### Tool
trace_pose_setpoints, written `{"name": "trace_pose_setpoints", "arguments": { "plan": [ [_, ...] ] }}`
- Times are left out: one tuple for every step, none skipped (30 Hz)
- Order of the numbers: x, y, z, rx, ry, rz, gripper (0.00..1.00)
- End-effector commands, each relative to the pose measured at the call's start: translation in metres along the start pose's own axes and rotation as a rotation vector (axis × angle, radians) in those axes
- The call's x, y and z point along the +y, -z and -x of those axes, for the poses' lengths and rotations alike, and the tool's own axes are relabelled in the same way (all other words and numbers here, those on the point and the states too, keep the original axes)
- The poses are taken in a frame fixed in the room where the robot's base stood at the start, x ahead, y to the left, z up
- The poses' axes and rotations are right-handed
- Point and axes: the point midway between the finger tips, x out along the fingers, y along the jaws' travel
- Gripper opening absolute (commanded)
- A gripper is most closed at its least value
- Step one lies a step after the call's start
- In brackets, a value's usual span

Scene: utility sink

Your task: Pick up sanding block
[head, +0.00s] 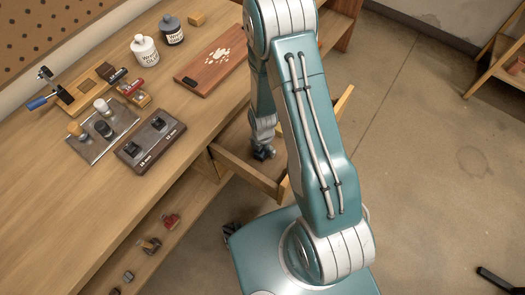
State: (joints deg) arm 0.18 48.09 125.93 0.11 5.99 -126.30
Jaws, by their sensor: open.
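My gripper (264,154) points down over an open wooden drawer (256,177) at the front of the workbench. It is small in the picture, and I see nothing held in it. My arm hides part of the drawer, including much of its right side. I cannot tell for sure which thing is the sanding block. A small tan block (196,19) lies at the back of the bench, behind the bottles and well away from my gripper. Whether anything lies in the drawer under my gripper is unclear.
The workbench (90,215) bears a white bottle (145,50), a dark bottle (172,31), a reddish-brown board (212,73), a dark tool case (150,139) and a metal plate (101,134) with tools. Small items sit on a lower shelf. The floor (420,170) at right is mostly clear.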

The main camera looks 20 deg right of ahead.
Motion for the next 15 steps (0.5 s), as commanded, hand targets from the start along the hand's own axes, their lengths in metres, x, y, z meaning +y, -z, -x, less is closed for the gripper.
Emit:
{"name": "trace_pose_setpoints", "arguments": {
  "plan": [
    [-0.0003,0.0003,-0.0034,0.001,0.001,0.0,1.0],
    [-0.0002,0.0003,-0.0043,0.0,0.0,0.0,1.0],
    [-0.0001,0.0002,-0.0048,0.0,0.0,0.0,1.0],
    [0.0,0.0002,-0.0049,0.0,-0.001,0.0,1.0],
    [0.0001,0.0002,-0.0048,-0.001,-0.001,0.0,1.0],
    [0.0001,0.0002,-0.0047,-0.001,-0.001,0.0,1.0],
    [0.0001,0.0002,-0.0046,-0.001,-0.001,0.0,1.0],
    [0.0001,0.0002,-0.0046,0.0,-0.001,0.0,1.0],
    [0.0001,0.0002,-0.0046,0.0,-0.001,0.0,0.96],
    [0.0001,0.0002,-0.0045,0.0,-0.001,0.0,0.82],
    [0.0001,0.0002,-0.0045,0.0,-0.001,0.0,0.69],
    [0.0001,0.0002,-0.0045,0.0,-0.001,0.0,0.51],
    [0.0001,0.0002,-0.0045,0.0,-0.001,0.0,0.38],
    [0.0001,0.0002,-0.0045,0.0,0.0,0.0,0.24],
    [0.0001,0.0002,-0.0045,0.0,0.0,0.0,0.09]
  ]
}}
